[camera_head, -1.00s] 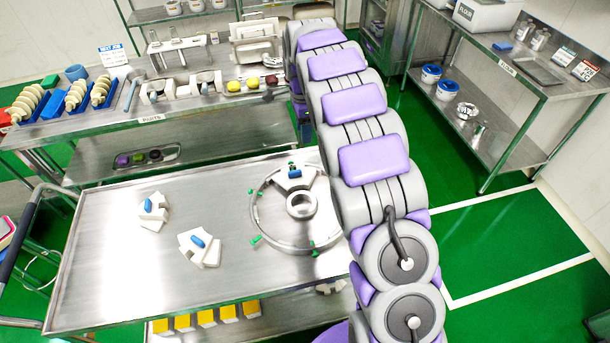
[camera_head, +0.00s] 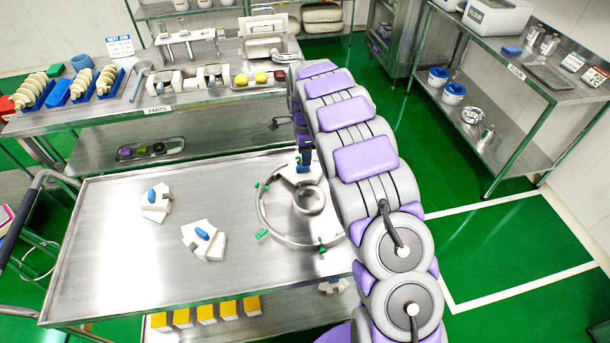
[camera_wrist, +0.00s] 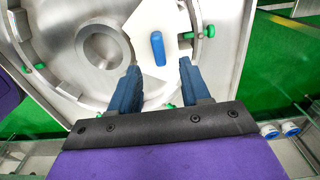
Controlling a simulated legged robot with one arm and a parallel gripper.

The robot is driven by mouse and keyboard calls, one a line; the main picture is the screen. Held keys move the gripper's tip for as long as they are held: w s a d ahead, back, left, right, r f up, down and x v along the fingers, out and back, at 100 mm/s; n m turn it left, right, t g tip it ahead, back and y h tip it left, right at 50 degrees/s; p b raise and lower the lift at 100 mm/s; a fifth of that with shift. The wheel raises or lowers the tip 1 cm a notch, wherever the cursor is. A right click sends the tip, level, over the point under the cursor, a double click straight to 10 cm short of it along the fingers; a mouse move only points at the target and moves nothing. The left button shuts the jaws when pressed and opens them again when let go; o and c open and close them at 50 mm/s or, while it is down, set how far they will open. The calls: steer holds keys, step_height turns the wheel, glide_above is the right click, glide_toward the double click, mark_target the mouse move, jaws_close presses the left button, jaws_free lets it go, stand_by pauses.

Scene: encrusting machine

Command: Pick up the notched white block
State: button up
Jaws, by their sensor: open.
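A white block (camera_wrist: 151,20) with a blue handle (camera_wrist: 157,48) sits inside the metal ring fixture (camera_head: 261,213), beside its round hub (camera_head: 309,201). My gripper (camera_wrist: 160,68) is open and empty, its two blue fingers pointing at this block with the handle in line with the gap between them. The fingers look apart from the handle. In the head view my gripper (camera_head: 304,160) is over the block, hiding part of it. Two more white blocks with blue handles, one farther left (camera_head: 154,213) and one nearer the middle (camera_head: 211,248), lie on the steel table; both have angular, cut edges.
Green clamps (camera_head: 262,235) stand around the ring. The left part of the steel table (camera_head: 110,270) is clear. A parts bench (camera_head: 200,97) with trays stands behind. Yellow-fronted blocks (camera_head: 206,312) and a white piece (camera_head: 333,286) are on the lower shelf.

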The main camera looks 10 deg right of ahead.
mark_target(303, 172)
steer(key=shift+a+f, duration=0.25)
steer(key=shift+a, duration=0.15)
steer(key=shift+a+f, duration=0.2)
steer(key=shift+f, duration=0.1)
steer(key=f, duration=0.1)
steer(key=d+f+b, duration=0.1)
steer(key=f, duration=0.1)
steer(key=shift+d+f+b, duration=0.3)
steer(key=shift+d+b, duration=0.05)
steer(key=shift+d+f, duration=0.3)
steer(key=shift+a, duration=0.55)
steer(key=shift+c, duration=0.5)
steer(key=shift+a, duration=0.5)
steer(key=shift+c, duration=2.2)
steer(key=shift+d, duration=0.75)
jaws_close()
